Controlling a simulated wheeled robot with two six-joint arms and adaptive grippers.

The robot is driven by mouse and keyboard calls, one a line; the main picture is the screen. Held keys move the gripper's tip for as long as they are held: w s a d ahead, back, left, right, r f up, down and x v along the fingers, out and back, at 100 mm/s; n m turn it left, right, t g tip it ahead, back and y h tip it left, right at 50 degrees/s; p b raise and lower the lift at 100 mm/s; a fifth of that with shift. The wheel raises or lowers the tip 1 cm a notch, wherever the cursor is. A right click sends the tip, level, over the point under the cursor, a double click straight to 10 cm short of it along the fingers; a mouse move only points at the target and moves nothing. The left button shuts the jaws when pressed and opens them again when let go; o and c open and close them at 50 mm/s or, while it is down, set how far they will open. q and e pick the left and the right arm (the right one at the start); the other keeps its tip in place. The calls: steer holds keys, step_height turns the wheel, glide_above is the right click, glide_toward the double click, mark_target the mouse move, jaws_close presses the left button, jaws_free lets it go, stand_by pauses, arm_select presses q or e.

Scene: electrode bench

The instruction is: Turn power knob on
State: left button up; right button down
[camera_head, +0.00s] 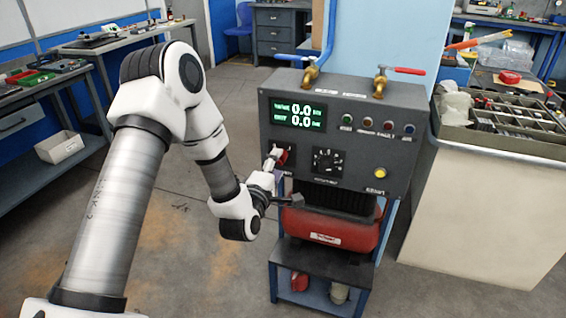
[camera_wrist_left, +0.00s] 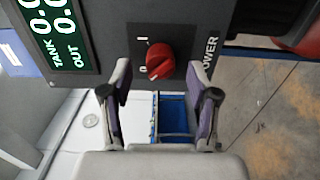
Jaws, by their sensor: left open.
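The red power knob (camera_wrist_left: 159,60) sits on a dark plate labelled POWER on the front of the grey control box (camera_head: 410,105). In the head view the knob (camera_head: 284,156) is partly hidden by my left gripper (camera_head: 273,158). In the left wrist view my left gripper (camera_wrist_left: 158,78) is open, its two fingers spread to either side of the knob in the picture. A gap shows between the fingers and the knob. I cannot tell the exact depth between fingertips and knob. My right gripper is not in view.
The box's lit display (camera_head: 299,112) reads 0.0 on both lines. A black dial (camera_head: 327,161), a yellow button (camera_head: 380,173) and small coloured buttons are on the same panel. A red tank (camera_head: 330,228) sits below. A parts bench (camera_head: 490,200) stands at right.

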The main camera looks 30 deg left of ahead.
arm_select(q)
steer(key=x, duration=0.2)
steer(key=shift+w+a, duration=0.2)
steer(key=shift+a, duration=0.1)
jaws_close()
